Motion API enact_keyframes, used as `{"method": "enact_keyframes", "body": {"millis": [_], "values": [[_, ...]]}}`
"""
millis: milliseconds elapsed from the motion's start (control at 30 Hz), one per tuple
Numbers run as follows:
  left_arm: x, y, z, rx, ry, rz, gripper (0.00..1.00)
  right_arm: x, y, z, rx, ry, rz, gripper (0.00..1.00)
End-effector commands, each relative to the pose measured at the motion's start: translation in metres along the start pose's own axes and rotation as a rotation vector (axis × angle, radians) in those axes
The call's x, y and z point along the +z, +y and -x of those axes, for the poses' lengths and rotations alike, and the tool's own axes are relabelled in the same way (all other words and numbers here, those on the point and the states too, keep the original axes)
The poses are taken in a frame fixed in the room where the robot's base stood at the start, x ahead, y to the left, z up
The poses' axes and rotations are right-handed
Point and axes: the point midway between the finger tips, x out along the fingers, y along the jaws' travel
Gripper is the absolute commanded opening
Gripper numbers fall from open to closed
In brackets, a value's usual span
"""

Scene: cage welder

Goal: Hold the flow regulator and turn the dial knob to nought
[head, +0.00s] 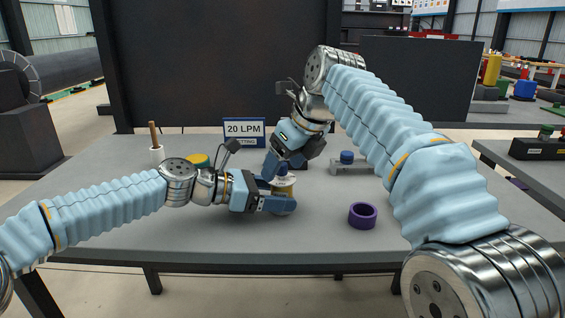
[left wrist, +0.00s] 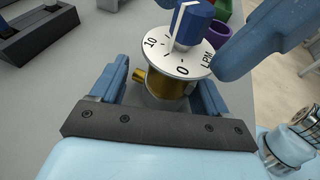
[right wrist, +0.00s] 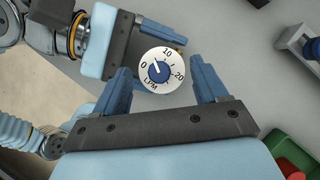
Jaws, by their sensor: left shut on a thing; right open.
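The flow regulator (head: 284,186) has a brass body (left wrist: 160,86), a white dial marked 0, 10, 20 and LPM (right wrist: 147,82), and a blue knob (right wrist: 159,72). My left gripper (head: 276,202) is shut on the brass body and holds the regulator with the dial up. The knob's white line points between 0 and 10 in the right wrist view. My right gripper (right wrist: 161,82) is open above the dial, with its fingers on either side and a gap to the knob. In the head view the right gripper (head: 273,170) partly hides the knob.
A sign (head: 244,131) reading 20 LPM stands behind. A purple ring (head: 362,215) lies to the right, and a grey fixture with a blue knob (head: 347,158) is behind it. The front table is clear.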

Motion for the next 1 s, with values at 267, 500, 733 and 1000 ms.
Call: {"method": "enact_keyframes", "body": {"millis": [267, 500, 733, 1000], "values": [[0.001, 0.000, 0.000, 0.000, -0.001, 0.000, 0.36, 0.000, 0.000, -0.020, 0.000, 0.000, 0.000, 0.72], [0.000, 0.000, 0.000, 0.000, -0.001, 0.000, 0.36, 0.000, 0.000, -0.022, 0.000, 0.000, 0.001, 0.72], [0.000, 0.000, 0.000, 0.000, -0.001, 0.000, 0.36, 0.000, 0.000, -0.022, 0.000, 0.000, 0.001, 0.48], [0.000, 0.000, 0.000, 0.000, 0.000, 0.000, 0.36, 0.000, -0.003, -0.023, 0.169, -0.001, 0.304, 0.49]]}}
